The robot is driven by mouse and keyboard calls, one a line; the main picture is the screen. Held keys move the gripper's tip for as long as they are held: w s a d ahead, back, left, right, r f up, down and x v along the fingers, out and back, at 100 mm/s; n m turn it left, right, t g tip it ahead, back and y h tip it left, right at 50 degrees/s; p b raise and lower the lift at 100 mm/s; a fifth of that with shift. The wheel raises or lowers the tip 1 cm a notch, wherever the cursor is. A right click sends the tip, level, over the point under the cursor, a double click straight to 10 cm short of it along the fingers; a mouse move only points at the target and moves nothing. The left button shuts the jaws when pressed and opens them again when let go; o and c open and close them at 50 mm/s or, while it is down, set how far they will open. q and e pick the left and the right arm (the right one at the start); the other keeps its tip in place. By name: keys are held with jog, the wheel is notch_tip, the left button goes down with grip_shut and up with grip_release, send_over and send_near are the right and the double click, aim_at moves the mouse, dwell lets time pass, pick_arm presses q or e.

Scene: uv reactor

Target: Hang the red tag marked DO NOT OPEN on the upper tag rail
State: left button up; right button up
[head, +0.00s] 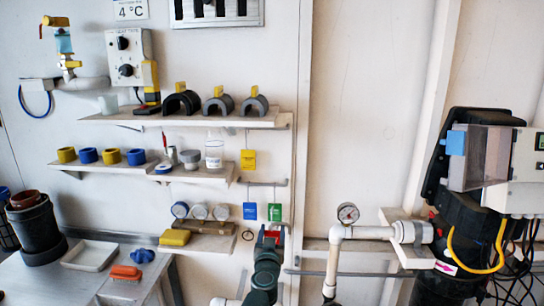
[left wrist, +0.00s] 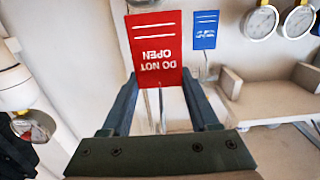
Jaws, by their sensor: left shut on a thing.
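The red tag (left wrist: 153,48) reads DO NOT OPEN, upside down in the left wrist view. My left gripper (left wrist: 160,82) is shut on it, with a finger at each side of its lower edge. In the head view my left gripper (head: 268,238) is low in the middle, with a little red showing at its tip. The upper tag rail seems to be under the top shelf, where a yellow tag (head: 248,159) hangs; the bar itself is hard to make out. A lower rail (head: 262,183) carries a blue tag (head: 250,211) and a green tag (head: 275,212). My right gripper is not in view.
The top shelf (head: 215,119) and middle shelf (head: 140,172) stick out left of the tags. A pressure gauge (head: 348,212) on white piping and the black reactor (head: 465,215) stand to the right. The wall panel (head: 365,110) above the gauge is bare.

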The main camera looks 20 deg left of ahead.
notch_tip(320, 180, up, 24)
jog(key=p, duration=2.3)
